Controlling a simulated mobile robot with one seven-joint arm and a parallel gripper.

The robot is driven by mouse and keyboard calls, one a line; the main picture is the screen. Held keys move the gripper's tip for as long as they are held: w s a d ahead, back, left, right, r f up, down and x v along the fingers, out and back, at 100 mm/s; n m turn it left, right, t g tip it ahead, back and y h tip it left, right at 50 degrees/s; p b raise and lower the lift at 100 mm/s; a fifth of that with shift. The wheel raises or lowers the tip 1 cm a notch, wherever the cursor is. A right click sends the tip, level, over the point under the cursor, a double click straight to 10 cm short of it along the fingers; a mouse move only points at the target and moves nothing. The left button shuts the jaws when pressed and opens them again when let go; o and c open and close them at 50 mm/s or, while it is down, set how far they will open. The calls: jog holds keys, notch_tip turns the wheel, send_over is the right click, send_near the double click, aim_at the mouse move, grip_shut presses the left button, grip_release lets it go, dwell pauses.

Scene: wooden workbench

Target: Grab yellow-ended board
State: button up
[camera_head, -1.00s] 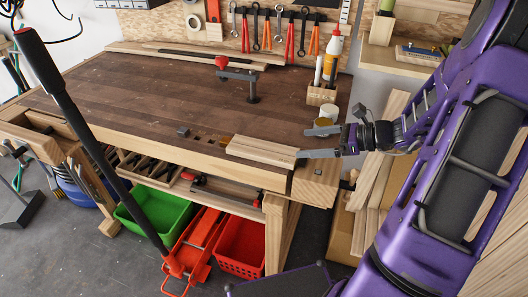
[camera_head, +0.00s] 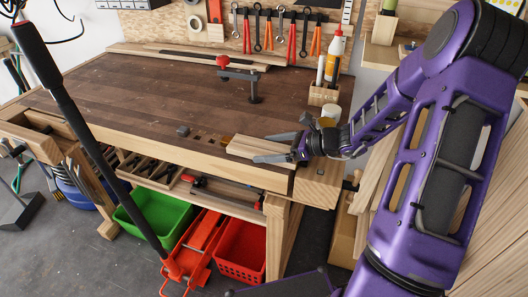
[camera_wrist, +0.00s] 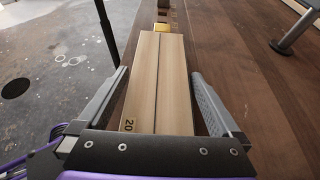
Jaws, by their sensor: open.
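A pale wooden board (camera_head: 245,145) lies at the front right edge of the workbench. In the wrist view it (camera_wrist: 143,90) shows a dark lengthwise line along its middle and a "20" mark at the near end. A yellow patch (camera_wrist: 162,27) shows at its far end; I cannot tell whether it is part of the board. My gripper (camera_head: 261,147) is open, low over the board's right end. In the wrist view my gripper (camera_wrist: 158,73) has one finger on each side of the board, with gaps. The near end is hidden by my gripper.
The dark workbench top (camera_head: 150,95) is mostly clear to the left. A clamp (camera_head: 250,78) stands behind the board. A wooden holder with bottles (camera_head: 322,94) and a white-yellow jar (camera_head: 331,114) stand close behind my gripper. Bins (camera_head: 241,250) are below.

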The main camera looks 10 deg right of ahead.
jog(key=c, duration=1.2)
